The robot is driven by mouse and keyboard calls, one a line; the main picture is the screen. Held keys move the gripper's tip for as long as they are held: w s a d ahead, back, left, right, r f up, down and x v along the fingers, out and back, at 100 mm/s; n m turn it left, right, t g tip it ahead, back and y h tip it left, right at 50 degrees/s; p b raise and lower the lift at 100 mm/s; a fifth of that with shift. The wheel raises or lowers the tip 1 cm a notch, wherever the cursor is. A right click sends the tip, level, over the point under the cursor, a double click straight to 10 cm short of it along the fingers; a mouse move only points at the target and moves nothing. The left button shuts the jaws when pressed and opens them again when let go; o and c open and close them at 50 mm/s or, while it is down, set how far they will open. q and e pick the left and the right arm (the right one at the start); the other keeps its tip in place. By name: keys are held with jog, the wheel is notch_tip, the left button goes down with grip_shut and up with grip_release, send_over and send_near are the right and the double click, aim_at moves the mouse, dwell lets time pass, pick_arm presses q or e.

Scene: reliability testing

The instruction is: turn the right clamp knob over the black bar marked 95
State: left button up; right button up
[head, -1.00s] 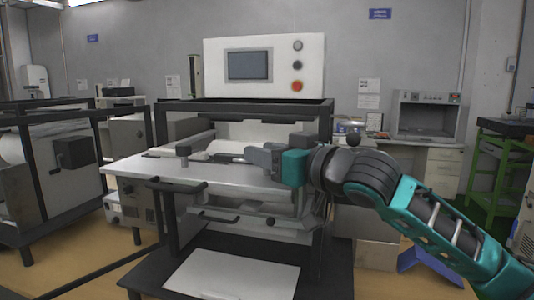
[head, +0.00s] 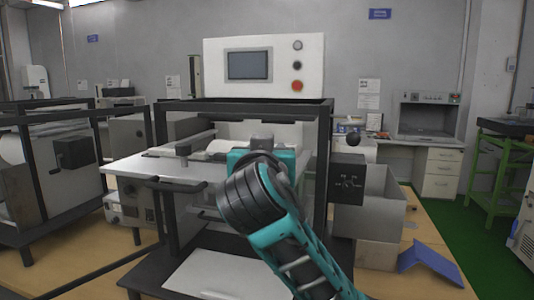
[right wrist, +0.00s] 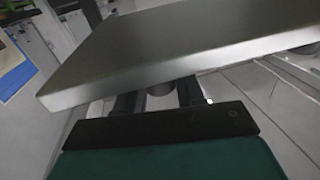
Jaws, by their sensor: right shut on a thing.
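No 95 mark can be read. My right gripper (right wrist: 158,98) is shut on a grey round piece (right wrist: 160,89), which appears to be the right clamp knob, mostly hidden by a metal plate (right wrist: 190,45). In the head view my right wrist hides the fingers and that knob. My left gripper is not in view.
The machine's black frame (head: 325,150) surrounds the work area, with a control panel (head: 265,65) above. The metal plate's edge lies close to my fingers. A dark box (head: 347,180) and a grey bin (head: 385,198) are at the right.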

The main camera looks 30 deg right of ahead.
jog(key=m+g+h, duration=0.4)
jog(key=g, duration=0.1)
jog(key=shift+w+f+h+b, duration=0.1)
jog(key=shift+f+h+b, duration=0.05)
jog(key=shift+h+b, duration=0.2)
jog(key=shift+m+g+h+b, duration=0.4)
jog(key=shift+m+g+h, duration=0.45)
jog(key=shift+m+g, duration=1.1)
jog(key=shift+g, duration=0.45)
jog(key=o, duration=0.9)
jog(key=shift+o, duration=0.2)
jog(key=b+v, duration=0.2)
jog(key=v, duration=1.1)
